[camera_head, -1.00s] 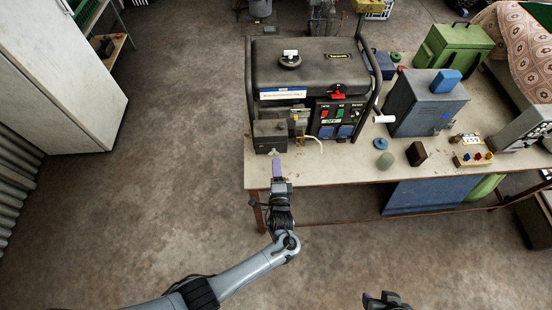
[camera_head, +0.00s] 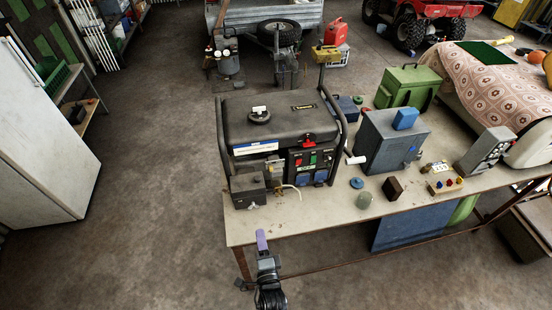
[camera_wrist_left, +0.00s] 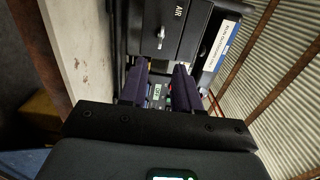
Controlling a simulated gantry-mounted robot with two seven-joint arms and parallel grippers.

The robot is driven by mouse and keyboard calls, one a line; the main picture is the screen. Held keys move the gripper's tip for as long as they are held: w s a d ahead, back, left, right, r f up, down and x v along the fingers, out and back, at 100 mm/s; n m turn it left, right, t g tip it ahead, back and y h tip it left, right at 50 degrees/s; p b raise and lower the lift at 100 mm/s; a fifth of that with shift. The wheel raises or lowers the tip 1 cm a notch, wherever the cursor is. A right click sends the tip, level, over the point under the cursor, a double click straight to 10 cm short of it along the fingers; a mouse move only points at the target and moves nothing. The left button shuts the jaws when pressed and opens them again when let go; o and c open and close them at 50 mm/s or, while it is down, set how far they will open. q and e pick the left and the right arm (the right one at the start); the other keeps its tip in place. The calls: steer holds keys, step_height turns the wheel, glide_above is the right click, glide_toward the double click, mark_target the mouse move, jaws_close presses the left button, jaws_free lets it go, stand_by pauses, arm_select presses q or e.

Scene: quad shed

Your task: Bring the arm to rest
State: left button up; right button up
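My left gripper (camera_head: 262,240) is at the front edge of the bench, near its left corner, in the head view. It has purple fingers and points toward the generator (camera_head: 285,120). In the left wrist view, its two dark purple fingers (camera_wrist_left: 161,75) stand apart with nothing held between them. Part of the generator (camera_wrist_left: 165,32), with an "AIR" marking, lies ahead of them. A gap separates the fingers from the generator's small dark front box (camera_head: 248,190). My right gripper is not in the head view.
A white cabinet (camera_head: 45,135) stands at the left. The floor between cabinet and bench is clear.

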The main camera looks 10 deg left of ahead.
arm_select(q)
steer(key=s+a+f+n+g+h, duration=0.2)
steer(key=s+a+f+n+g, duration=0.4)
steer(key=s+a, duration=0.6)
steer(key=s+d+r+n+g+h+p, duration=0.25)
steer(key=s+r+n+g+h, duration=0.4)
steer(key=s+r, duration=0.75)
step_height(320, 180, up, 17)
steer(key=w+m+p, duration=0.1)
steer(key=w+p, duration=0.1)
steer(key=p, duration=1.2)
steer(key=shift+d+f+y, duration=0.2)
steer(key=shift+d+y, duration=0.1)
steer(key=shift+y, duration=0.15)
